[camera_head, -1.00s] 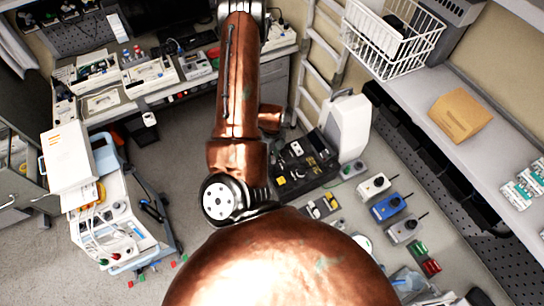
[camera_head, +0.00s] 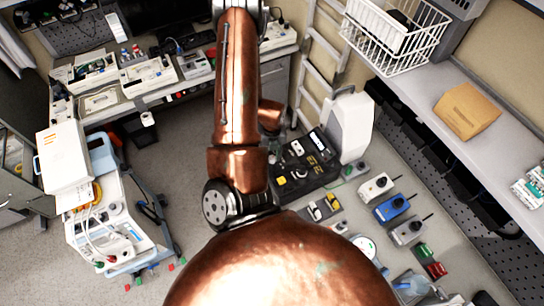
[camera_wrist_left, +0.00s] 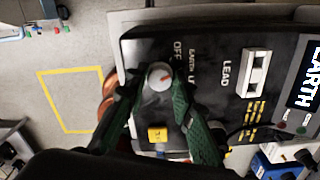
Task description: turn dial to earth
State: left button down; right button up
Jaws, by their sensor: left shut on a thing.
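The dial (camera_wrist_left: 159,76) is a small round pale knob with an orange mark, on the black panel of a tester (camera_wrist_left: 215,75). The mark points toward the right of the wrist picture, near the small "EARTH" and "LF" lettering; I cannot tell exactly which label it meets. "OFF" and "LEAD" are printed nearby. My left gripper (camera_wrist_left: 156,83) is shut on the dial, one green finger on each side. In the head view the black tester (camera_head: 318,168) stands on the floor beside my copper arm, which hides the gripper there. My right gripper is in neither view.
A yellow button (camera_wrist_left: 157,134) and a white switch (camera_wrist_left: 255,73) sit on the panel close to the fingers. Several small devices, including a blue one (camera_head: 391,208), stand to the right. A white cart (camera_head: 117,230) stands left, with bare floor between.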

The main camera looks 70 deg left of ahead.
aim_at(272, 157)
pick_arm(q)
jog(key=shift+m, duration=0.3)
jog(key=c, duration=1.7)
grip_release()
jog(key=shift+o, duration=0.2)
jog(key=shift+w+r, duration=0.15)
jog(key=shift+r, duration=0.75)
notch_tip(272, 157, up, 10)
jog(key=shift+s, duration=0.25)
